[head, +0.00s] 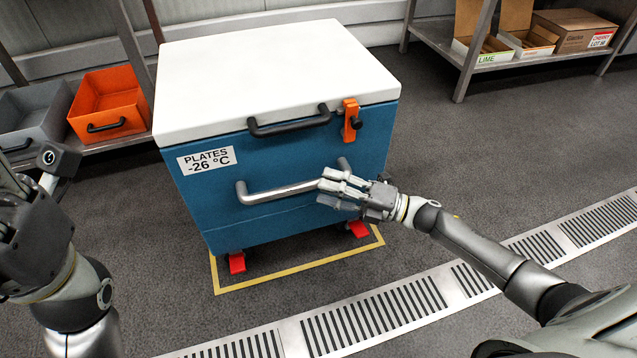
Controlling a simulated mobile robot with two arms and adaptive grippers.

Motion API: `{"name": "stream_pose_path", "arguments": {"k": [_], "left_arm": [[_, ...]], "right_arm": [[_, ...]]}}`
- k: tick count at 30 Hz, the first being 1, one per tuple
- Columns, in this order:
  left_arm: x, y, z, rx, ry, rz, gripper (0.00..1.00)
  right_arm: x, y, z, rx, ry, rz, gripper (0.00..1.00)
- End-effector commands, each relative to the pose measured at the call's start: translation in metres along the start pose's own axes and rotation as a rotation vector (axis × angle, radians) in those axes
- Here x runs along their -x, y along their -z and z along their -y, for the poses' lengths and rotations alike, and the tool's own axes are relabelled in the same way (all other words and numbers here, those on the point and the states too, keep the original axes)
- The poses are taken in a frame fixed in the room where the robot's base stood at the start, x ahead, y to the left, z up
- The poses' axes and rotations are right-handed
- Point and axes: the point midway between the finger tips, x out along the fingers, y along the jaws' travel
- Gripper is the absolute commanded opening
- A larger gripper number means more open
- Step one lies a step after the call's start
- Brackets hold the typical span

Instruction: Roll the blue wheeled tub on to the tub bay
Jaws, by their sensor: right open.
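The blue wheeled tub (285,175) stands upright in the middle of the head view, its white lid (275,70) shut. It sits over a yellow floor outline (300,267), which shows along its front and right; the far side is hidden. A silver bar handle (280,193) crosses its front. My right gripper (328,187) is open at the handle's right part, with its fingers over the bar; I cannot tell whether they touch it. My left gripper (38,172) is at the left edge, partly cut off, away from the tub; its opening is unclear.
Red wheel parts (237,263) show under the tub. A drain grate (375,315) crosses the floor in front. An orange bin (108,98) and a grey bin (35,115) sit on a left shelf. Cartons (575,30) stand on a right shelf. Floor at right is clear.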

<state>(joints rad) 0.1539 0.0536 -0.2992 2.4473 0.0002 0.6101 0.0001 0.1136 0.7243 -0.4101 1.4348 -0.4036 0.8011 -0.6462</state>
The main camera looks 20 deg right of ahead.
Motion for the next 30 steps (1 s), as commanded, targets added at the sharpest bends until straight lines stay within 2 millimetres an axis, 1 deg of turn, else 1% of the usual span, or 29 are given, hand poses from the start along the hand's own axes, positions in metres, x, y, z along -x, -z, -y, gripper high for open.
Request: {"name": "stream_pose_path", "arguments": {"k": [1, 6, 9, 12, 17, 30], "left_arm": [[0.000, 0.000, 0.000, 0.000, 0.000, -0.002, 0.40], [-0.001, 0.001, 0.000, 0.000, 0.001, -0.003, 0.40], [-0.001, 0.001, 0.000, 0.000, 0.001, -0.004, 0.40], [-0.001, 0.001, 0.000, 0.000, 0.001, -0.004, 0.40], [-0.001, 0.001, 0.000, 0.000, 0.001, -0.004, 0.40], [-0.001, 0.001, 0.000, 0.000, 0.001, -0.005, 0.40]], "right_arm": [[0.013, 0.000, 0.002, -0.002, 0.005, 0.002, 0.46], [0.049, 0.000, 0.002, -0.002, 0.005, 0.002, 0.46], [0.066, 0.000, 0.001, -0.002, 0.004, 0.001, 0.46], [0.077, 0.000, 0.001, -0.002, 0.003, 0.001, 0.46], [0.086, 0.000, 0.001, -0.001, 0.002, 0.002, 0.46], [0.086, 0.000, 0.001, -0.001, 0.001, 0.001, 0.46]]}}
